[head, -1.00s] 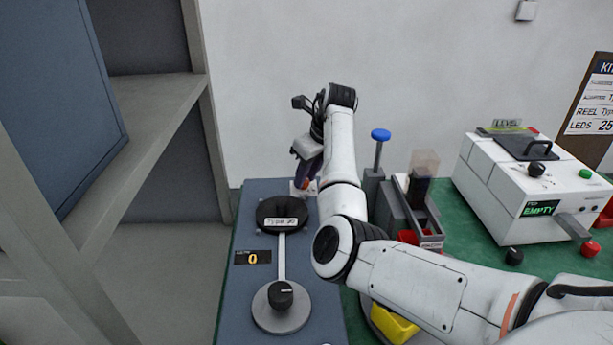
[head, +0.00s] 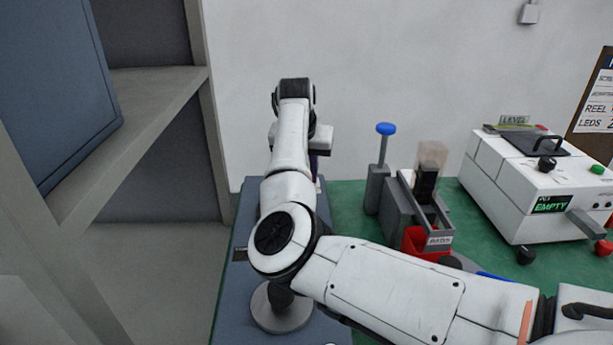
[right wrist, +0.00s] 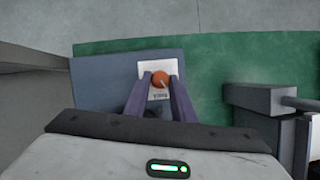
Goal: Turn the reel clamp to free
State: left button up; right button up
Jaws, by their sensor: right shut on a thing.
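An orange knob (right wrist: 160,78) sits on a white labelled plate (right wrist: 146,68) at the blue-grey panel's edge in the right wrist view. The label is too small to read, so I cannot confirm that this is the reel clamp. My right gripper (right wrist: 160,82) has its two purple fingers on either side of the knob and is shut on it. In the head view my right arm hides most of the gripper, the knob and the black reel. A dark part of the reel (right wrist: 152,111) shows between the fingers. My left gripper is not in view.
A grey disc (head: 279,319) with a black knob stands on the blue-grey panel (head: 228,315), partly behind my arm. To the right are a blue-topped post (head: 385,129), a red bin (head: 420,240) and a white machine reading EMPTY (head: 490,180). A shelf frame (head: 150,105) stands left.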

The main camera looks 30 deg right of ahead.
jog(key=m, duration=0.2)
jog(key=m+g, duration=0.1)
jog(key=m, duration=0.1)
jog(key=m+g+h, duration=0.1)
jog(key=m, duration=0.1)
jog(key=shift+w+a+r, duration=0.1)
jog(key=shift+w, duration=0.15)
jog(key=shift+m, duration=0.3)
jog(key=o, duration=1)
jog(key=b+v, duration=0.1)
jog(key=v, duration=0.9)
jog(key=shift+a+r, duration=0.1)
jog(key=shift+a, duration=0.05)
